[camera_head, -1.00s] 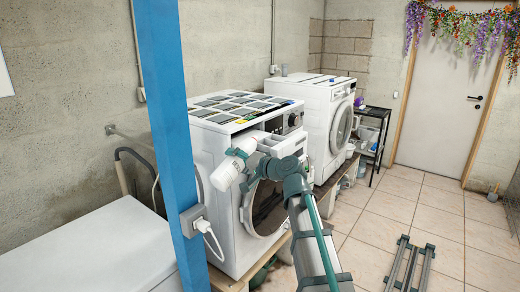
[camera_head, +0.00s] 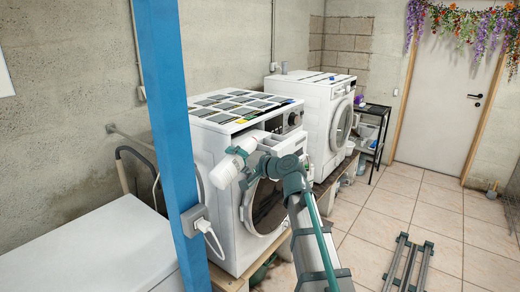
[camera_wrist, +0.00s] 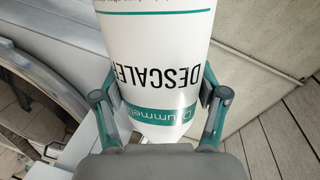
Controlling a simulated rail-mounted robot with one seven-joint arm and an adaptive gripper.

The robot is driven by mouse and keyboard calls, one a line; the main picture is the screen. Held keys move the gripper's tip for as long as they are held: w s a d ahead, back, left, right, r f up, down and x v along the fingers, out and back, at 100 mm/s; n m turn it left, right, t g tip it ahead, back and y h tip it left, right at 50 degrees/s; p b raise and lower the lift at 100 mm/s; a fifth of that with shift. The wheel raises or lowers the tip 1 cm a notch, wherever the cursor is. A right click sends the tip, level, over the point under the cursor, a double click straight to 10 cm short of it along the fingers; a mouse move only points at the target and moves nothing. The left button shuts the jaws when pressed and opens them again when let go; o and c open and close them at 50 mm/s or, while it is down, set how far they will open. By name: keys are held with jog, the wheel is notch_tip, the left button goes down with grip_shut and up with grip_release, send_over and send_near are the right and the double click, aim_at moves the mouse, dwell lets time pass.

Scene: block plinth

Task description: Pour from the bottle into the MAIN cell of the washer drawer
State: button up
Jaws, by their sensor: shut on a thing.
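A white bottle (camera_head: 226,170) is held tilted in front of the washer's upper left front, its upper end toward the drawer area. In the wrist view the bottle (camera_wrist: 160,60) fills the top middle, with an upside-down "DESCALER" label and a teal band. My gripper (camera_head: 244,166) is shut around its body; in the wrist view a finger of my gripper (camera_wrist: 158,108) lies on each side. The washer drawer (camera_head: 287,145) shows partly, pulled out at the washer's top front, behind my wrist. Its cells, the MAIN cell and any flow from the bottle cannot be made out.
The near washer (camera_head: 222,235) has a patterned top. A second white machine (camera_head: 318,112) stands behind it. A blue post (camera_head: 172,130) with a socket and plug stands left of the bottle. A white chest-like surface (camera_head: 95,245) is at lower left.

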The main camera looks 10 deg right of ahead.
jog(key=shift+r+p, duration=0.25)
jog(key=shift+p, duration=0.25)
jog(key=shift+w+d+r+m+y+p, duration=0.15)
jog(key=shift+r+m+p, duration=0.3)
jog(key=shift+p, duration=0.2)
jog(key=shift+w+d+r+m+y+p, duration=0.1)
jog(key=shift+r+m+y+p, duration=0.05)
jog(key=shift+r+m+p, duration=0.4)
dwell(1.4)
jog(key=shift+r+m+g+p, duration=0.3)
jog(key=shift+r+m+p, duration=0.4)
jog(key=shift+p, duration=0.8)
dwell(1.9)
jog(key=f+n+b, duration=0.1)
jog(key=b, duration=0.1)
jog(key=f+n+b, duration=0.1)
jog(key=f+b, duration=0.1)
jog(key=b, duration=0.1)
jog(key=f+n+b, duration=0.1)
jog(key=f+b, duration=0.1)
jog(key=b, duration=0.1)
jog(key=shift+s+a+f+t, duration=0.2)
jog(key=shift+a+t, duration=0.1)
jog(key=shift+t, duration=0.1)
jog(key=shift+d+n+b, duration=0.1)
jog(key=shift+n+b, duration=0.4)
jog(key=shift+b, duration=0.15)
jog(key=shift+r, duration=0.2)
